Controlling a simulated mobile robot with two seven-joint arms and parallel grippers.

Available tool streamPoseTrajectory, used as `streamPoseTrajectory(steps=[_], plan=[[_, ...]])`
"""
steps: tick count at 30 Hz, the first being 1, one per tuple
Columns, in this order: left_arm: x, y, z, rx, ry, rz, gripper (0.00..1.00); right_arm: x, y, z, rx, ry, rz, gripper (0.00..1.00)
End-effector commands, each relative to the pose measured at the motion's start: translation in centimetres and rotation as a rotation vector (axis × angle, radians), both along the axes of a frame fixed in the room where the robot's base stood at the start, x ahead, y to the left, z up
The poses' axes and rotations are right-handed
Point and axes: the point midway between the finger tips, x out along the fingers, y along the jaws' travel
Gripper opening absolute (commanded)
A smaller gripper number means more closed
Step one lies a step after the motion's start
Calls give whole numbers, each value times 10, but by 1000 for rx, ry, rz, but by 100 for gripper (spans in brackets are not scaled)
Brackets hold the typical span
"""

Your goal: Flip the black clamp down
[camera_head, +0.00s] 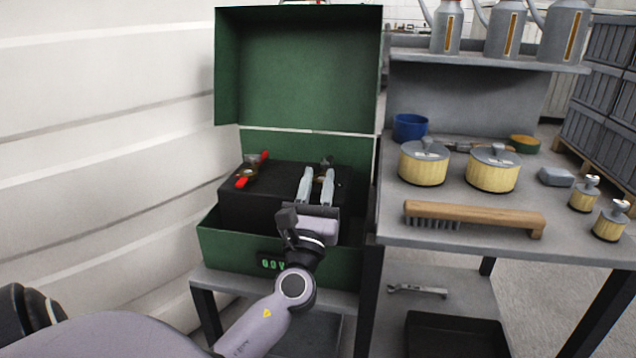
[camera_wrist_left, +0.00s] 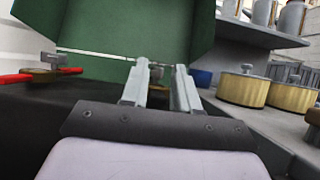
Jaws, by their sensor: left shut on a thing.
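A black battery (camera_head: 240,205) sits in an open green box (camera_head: 225,245). My left gripper (camera_head: 318,172) reaches over the battery's right part, its fingers pointing to the back. A small dark piece, taken as the black clamp (camera_head: 327,160), shows at the fingertips. In the left wrist view the fingertips (camera_wrist_left: 162,68) are shut on this small piece, mostly hidden between them; its exact tilt cannot be told. A red-handled clamp (camera_head: 252,170) is on the battery's left part, and it also shows in the left wrist view (camera_wrist_left: 50,67). My right gripper is not in view.
The green lid (camera_head: 300,70) stands open behind the battery. A grey bench (camera_head: 400,215) to the right holds yellow filters (camera_head: 423,165), a wooden brush (camera_head: 475,215) and a blue bowl (camera_head: 410,127). A white corrugated wall (camera_head: 100,130) is close on the left.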

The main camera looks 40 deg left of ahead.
Motion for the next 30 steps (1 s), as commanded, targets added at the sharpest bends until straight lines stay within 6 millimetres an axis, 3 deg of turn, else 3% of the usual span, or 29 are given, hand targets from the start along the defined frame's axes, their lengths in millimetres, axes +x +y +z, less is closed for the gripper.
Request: streamPoseTrajectory(steps=[1,2,3,14,30], plan=[[0,-1,-3,-3,5,-2,39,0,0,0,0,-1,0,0],[0,-1,-3,-3,5,-2,49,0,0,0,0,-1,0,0],[0,-1,-3,-3,5,-2,51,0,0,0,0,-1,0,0],[-4,-3,-5,-1,4,-2,51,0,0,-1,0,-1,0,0],[-52,-32,-36,-2,5,-2,51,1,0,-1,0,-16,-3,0]])
